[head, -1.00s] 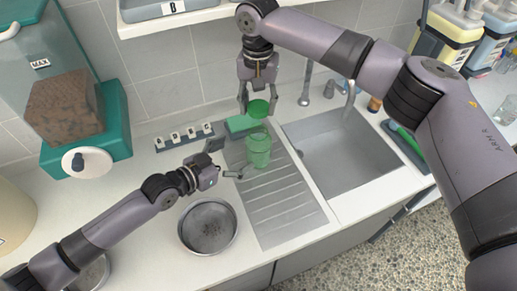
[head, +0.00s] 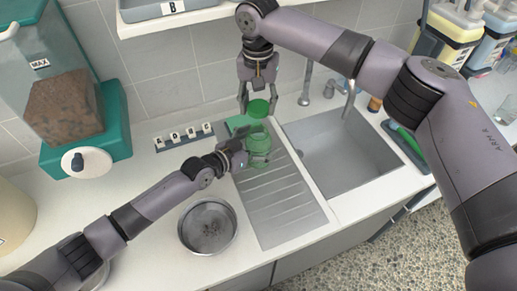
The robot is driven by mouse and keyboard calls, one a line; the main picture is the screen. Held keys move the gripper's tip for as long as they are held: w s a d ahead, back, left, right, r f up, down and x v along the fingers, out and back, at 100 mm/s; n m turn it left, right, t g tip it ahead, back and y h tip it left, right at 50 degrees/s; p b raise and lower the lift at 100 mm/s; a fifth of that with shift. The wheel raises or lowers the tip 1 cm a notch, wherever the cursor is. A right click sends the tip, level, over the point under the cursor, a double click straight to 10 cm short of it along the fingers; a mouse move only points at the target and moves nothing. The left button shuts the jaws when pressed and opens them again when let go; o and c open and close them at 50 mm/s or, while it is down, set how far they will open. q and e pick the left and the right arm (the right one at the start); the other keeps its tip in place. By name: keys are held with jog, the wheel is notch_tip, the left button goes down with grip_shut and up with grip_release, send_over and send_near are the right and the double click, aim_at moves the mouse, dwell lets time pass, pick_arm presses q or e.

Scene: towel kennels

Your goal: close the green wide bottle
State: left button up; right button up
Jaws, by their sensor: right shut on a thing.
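The green wide bottle (head: 259,136) is see-through and stands upright at the back left of the ribbed drainboard. My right gripper (head: 258,105) points down and is shut on a green lid (head: 259,109), held above and behind the bottle, apart from its mouth. My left gripper (head: 254,156) comes in from the left with its fingers at the bottle's side. Whether they are closed on the bottle is hard to tell.
The metal sink (head: 345,165) is right of the drainboard (head: 283,205), with a faucet (head: 350,98) behind. A round metal bowl (head: 207,227) sits front left. A labelled strip (head: 184,137) and a green sponge-like block (head: 239,122) lie at the back.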

pick_arm(q)
jog(key=c, duration=1.7)
jog(key=shift+c, duration=0.2)
pick_arm(e)
jog(key=shift+f, duration=2.45)
